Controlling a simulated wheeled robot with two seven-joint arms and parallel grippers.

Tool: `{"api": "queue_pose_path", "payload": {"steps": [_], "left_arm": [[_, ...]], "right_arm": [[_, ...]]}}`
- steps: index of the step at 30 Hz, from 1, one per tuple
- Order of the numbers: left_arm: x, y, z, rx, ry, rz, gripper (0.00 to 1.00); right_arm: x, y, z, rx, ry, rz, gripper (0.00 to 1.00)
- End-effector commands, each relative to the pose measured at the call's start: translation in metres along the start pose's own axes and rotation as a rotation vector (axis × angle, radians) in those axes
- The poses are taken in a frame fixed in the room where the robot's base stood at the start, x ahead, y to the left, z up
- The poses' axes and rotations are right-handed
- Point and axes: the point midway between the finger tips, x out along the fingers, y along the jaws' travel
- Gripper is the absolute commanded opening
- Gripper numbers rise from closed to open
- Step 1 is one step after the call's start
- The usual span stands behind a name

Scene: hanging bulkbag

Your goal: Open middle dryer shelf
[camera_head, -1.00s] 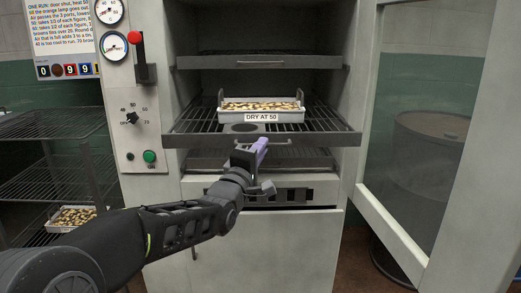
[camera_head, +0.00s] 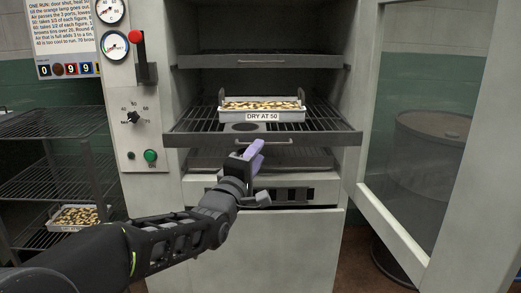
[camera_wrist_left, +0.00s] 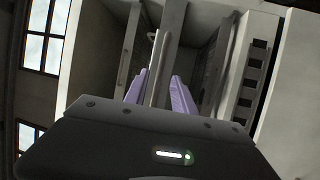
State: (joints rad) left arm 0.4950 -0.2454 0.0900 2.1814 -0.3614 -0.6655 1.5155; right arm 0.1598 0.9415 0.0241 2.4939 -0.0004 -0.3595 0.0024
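The middle dryer shelf (camera_head: 190,126) is a wire rack pulled out from the cabinet, with a thin handle (camera_head: 275,143) on its front edge. A white tray of nuts (camera_head: 262,116) labelled "DRY AT 50" rests on it. My left gripper (camera_head: 256,146), with purple fingers, is just in front of and below the shelf's front edge, close to the handle. In the left wrist view my left gripper (camera_wrist_left: 159,88) has its fingers apart, with a pale bar beyond and between them. I cannot tell whether they touch the handle. My right gripper is not in view.
The upper shelf (camera_head: 258,61) is inside the cabinet; a lower shelf (camera_head: 215,160) sits below. The glass-paned door (camera_head: 405,215) stands open at right. The control panel (camera_head: 133,95) with gauges and knob is at left, beside a wire rack (camera_head: 50,125).

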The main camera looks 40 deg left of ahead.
Motion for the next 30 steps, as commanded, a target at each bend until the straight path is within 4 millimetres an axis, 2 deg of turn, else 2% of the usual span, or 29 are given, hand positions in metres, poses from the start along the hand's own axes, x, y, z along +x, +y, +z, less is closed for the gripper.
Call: {"api": "queue_pose_path", "payload": {"steps": [3,9,26,30], "left_arm": [[-0.021,0.001,0.000,0.000,0.000,0.001,0.31],[-0.042,0.000,0.000,0.001,0.000,0.000,0.31],[-0.043,-0.001,0.000,0.001,0.000,-0.001,0.31],[-0.043,-0.001,0.000,0.045,0.000,-0.003,0.31]], "right_arm": [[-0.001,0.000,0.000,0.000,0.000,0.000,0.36],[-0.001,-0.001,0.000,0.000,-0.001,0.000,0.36],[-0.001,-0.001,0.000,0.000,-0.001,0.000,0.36],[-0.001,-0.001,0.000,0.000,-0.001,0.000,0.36]]}}
